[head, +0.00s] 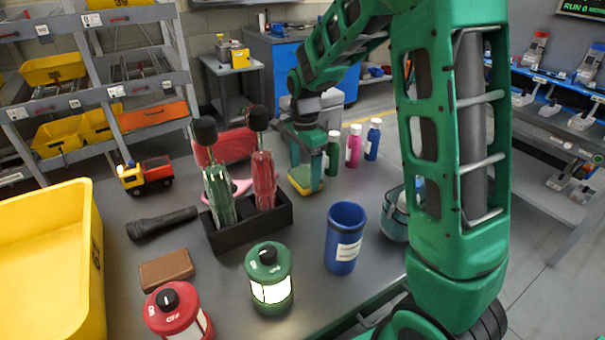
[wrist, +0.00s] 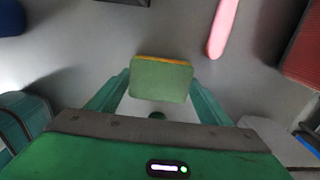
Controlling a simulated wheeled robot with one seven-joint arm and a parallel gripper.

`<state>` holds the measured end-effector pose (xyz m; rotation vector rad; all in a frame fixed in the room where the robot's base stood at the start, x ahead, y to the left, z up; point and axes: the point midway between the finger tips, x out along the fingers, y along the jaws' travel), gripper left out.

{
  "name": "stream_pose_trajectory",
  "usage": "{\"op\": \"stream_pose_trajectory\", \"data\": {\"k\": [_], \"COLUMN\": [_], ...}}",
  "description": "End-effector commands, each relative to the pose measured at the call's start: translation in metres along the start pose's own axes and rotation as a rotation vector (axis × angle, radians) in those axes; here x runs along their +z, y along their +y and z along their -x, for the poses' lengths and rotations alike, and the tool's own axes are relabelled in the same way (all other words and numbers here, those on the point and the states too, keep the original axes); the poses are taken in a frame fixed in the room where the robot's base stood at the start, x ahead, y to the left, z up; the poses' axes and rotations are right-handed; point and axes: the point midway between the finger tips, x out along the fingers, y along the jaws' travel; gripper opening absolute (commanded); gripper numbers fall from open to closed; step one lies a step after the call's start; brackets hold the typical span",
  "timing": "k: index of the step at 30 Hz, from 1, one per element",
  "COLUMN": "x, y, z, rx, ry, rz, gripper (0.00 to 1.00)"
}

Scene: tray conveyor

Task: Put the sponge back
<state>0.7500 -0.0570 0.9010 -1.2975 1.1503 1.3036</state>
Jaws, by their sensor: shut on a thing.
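The sponge (head: 302,186), green with a yellow side, is at the lower end of my gripper (head: 306,170) in the head view, over the middle of the grey table. In the wrist view the sponge (wrist: 160,82) sits between the two green fingertips of my gripper (wrist: 158,92), which are shut on it. Its green face is towards the camera and a yellow-orange strip shows along its far edge. I cannot tell whether it touches the table.
A black holder (head: 250,226) with two dark-topped bottles stands to the left. A blue cup (head: 344,238) and a teal basket (head: 391,222) are nearer, to the right. Green, pink and blue bottles (head: 353,146) stand just right of the gripper. Lanterns (head: 268,275) and a yellow bin (head: 50,260) are in front.

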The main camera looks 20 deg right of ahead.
Motion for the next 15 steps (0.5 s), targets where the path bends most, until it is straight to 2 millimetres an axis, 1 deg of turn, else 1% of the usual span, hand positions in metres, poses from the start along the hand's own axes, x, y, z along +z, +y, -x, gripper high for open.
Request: {"op": "stream_pose_trajectory", "data": {"k": [2,11,12,13,14,15], "x": [0.0000,-0.0002,-0.0002,-0.0002,-0.0002,-0.0002], "y": [0.0004,0.0001,0.0000,0.0000,0.0000,0.0000], "z": [-0.0049,-0.0064,-0.0063,-0.0062,-0.0061,-0.0061], "rx": [0.001,0.000,0.000,0.000,0.000,0.000], "ry": [0.000,0.000,0.000,0.000,0.000,0.000], "rz": [0.000,0.000,0.000,0.000,0.000,0.000], "gripper": [0.48,0.48,0.80,0.87,0.92,0.92]}}
